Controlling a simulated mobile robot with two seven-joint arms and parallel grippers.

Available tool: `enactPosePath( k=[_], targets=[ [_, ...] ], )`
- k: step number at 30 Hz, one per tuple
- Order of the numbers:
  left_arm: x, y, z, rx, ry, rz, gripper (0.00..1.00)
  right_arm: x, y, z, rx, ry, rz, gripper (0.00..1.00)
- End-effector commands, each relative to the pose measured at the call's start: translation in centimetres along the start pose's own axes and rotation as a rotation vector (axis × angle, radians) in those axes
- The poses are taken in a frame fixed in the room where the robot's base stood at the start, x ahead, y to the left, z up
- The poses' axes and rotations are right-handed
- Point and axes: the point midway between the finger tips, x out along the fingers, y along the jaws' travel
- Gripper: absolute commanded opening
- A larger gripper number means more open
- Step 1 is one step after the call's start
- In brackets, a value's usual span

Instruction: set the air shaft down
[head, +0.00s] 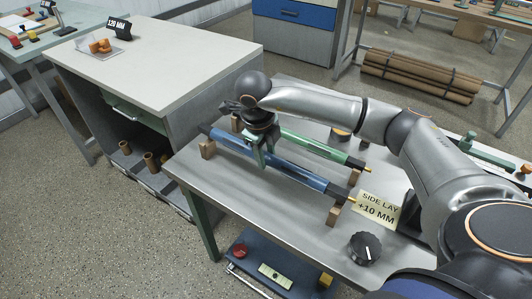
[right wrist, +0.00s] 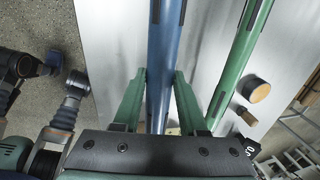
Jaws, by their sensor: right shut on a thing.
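A long blue shaft (head: 300,176) with dark ends lies across the steel table, and it also shows in the right wrist view (right wrist: 163,70). My right gripper (head: 262,158) is shut on it near its middle, with one green finger on each side in the right wrist view (right wrist: 160,85). Wooden blocks stand near its two ends, one at the left end (head: 207,149) and one at the right end (head: 333,215). I cannot tell whether the shaft touches them. A green shaft (head: 315,146) lies behind it, roughly parallel. My left gripper is not in view.
A "SIDE LAY +10 MM" sign (head: 378,208) and a black dial (head: 365,248) are at the table's right front. A grey cabinet (head: 160,60) stands left of the table. The front left of the tabletop (head: 235,190) is bare.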

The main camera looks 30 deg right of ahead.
Motion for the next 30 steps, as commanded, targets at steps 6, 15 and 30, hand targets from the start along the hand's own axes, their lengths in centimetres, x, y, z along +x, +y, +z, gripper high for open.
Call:
enactPosePath(
  k=[6, 15, 30],
  targets=[
    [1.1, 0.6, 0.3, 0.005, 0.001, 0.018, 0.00, 1.8, 0.3, 0.1, 0.001, -0.002, -0.001, 0.00],
    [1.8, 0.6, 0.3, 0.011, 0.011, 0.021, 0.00, 3.6, 0.7, 0.1, 0.001, -0.004, -0.001, 0.00],
    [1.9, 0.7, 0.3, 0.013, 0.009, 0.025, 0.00, 3.9, 0.8, 0.1, 0.001, -0.004, -0.001, 0.49]
  ],
)
